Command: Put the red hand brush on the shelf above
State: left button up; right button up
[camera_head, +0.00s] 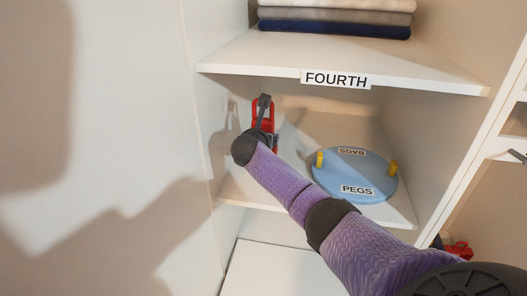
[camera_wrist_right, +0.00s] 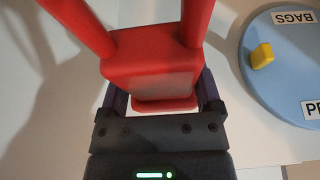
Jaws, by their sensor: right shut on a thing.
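The red hand brush (camera_wrist_right: 155,65) is between the fingers of my right gripper (camera_wrist_right: 158,100), which is shut on it. In the wrist view it shows as a red block with two red bars reaching away from the gripper. In the head view the brush (camera_head: 256,113) is partly hidden by my right gripper (camera_head: 265,122), at the left side of the compartment below the shelf labelled FOURTH (camera_head: 430,76). Whether the brush touches the lower shelf (camera_head: 300,135) is unclear. My left gripper is out of view.
A blue round board (camera_head: 335,178) with yellow pegs and labels BAGS and PEGS lies right of the brush on the lower shelf. Folded cloths (camera_head: 335,18) lie at the back of the FOURTH shelf, whose front is bare. Another red thing (camera_head: 458,250) shows at lower right.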

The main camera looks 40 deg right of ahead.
jog(key=shift+w+d+f+b, duration=0.15)
jog(key=shift+f+b, duration=0.25)
jog(key=shift+f, duration=1.85)
jog(key=shift+f, duration=0.1)
jog(key=o, duration=1.1)
jog(key=shift+s+a+r+p, duration=0.2)
jog(key=shift+a+r+p, duration=0.05)
jog(key=shift+r+p, duration=0.05)
jog(key=p+v, duration=0.3)
jog(key=v, duration=0.8)
jog(key=shift+s+a, duration=0.15)
